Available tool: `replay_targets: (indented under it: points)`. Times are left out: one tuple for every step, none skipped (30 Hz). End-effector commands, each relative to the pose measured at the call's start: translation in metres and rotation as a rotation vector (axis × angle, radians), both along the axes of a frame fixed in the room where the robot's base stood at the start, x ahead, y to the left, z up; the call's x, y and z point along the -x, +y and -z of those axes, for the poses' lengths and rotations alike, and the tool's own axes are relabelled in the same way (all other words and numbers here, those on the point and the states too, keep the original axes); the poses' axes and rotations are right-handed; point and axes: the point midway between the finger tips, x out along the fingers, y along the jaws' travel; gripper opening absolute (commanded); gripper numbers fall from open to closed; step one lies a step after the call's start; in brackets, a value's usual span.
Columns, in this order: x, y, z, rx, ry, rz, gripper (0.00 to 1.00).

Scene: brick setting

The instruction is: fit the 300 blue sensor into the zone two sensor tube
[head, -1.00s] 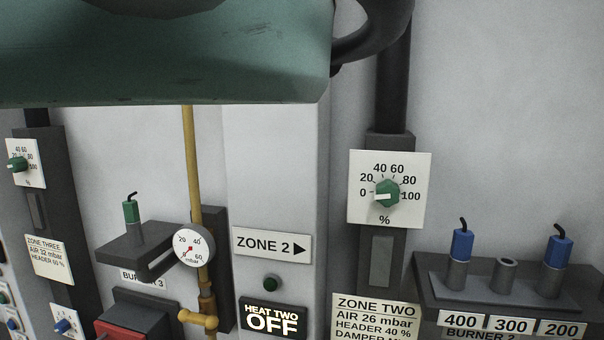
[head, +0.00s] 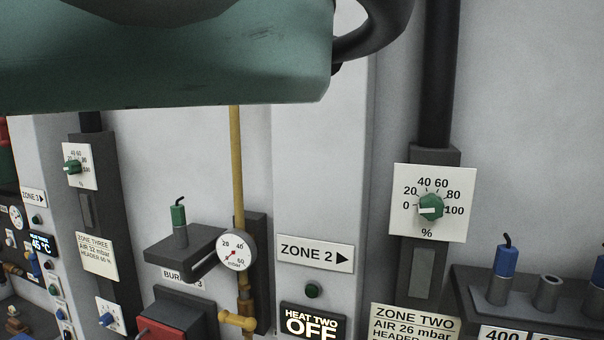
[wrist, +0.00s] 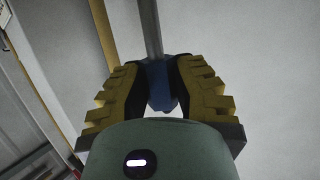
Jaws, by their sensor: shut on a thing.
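In the wrist view my gripper (wrist: 158,88) has its yellow ribbed fingers shut on the blue sensor (wrist: 157,78). A grey rod or pipe runs up from behind the sensor; I cannot tell whether it is part of it. In the head view the sensor rack (head: 467,302) is at the lower right. Its middle tube (head: 548,292) is empty, with a blue sensor (head: 506,262) in the 400 tube to its left. Another blue sensor (head: 598,272) is cut off at the right edge. I cannot make out the zone two sensor tube.
A green sensor (head: 178,217) stands on the burner 3 shelf (head: 185,250). A yellow pipe with a gauge (head: 236,250) and a dial panel (head: 432,203) project from the wall.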

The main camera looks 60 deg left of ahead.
Motion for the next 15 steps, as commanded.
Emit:
replay_targets:
  points:
    - [0.0,-0.001,0.009,0.0,0.002,0.002,0.0]
    - [0.0,-0.001,0.012,0.0,0.002,0.002,0.0]
    - [0.0,-0.001,0.016,0.0,0.002,0.002,0.0]
    - [0.0,-0.001,0.019,0.0,0.002,0.001,0.0]
    - [0.0,-0.001,0.022,0.0,0.002,0.001,0.0]
    - [0.0,-0.001,0.026,0.0,0.002,0.001,0.0]
    - [0.0,-0.001,0.029,0.0,0.002,0.001,0.0]
    - [0.0,-0.001,0.032,0.0,0.002,0.001,0.0]
    - [0.0,-0.001,0.035,-0.001,0.002,0.002,0.0]
    - [0.0,-0.001,0.038,0.0,0.002,0.002,0.0]
    - [0.0,-0.001,0.041,0.0,0.002,0.002,0.0]
    - [0.0,-0.001,0.045,-0.001,0.003,0.002,0.0]
    - [0.0,-0.001,0.047,0.0,0.003,0.002,0.0]
    - [0.0,-0.001,0.05,0.0,0.003,0.003,0.0]
    - [0.0,-0.001,0.052,0.0,0.003,0.003,0.0]
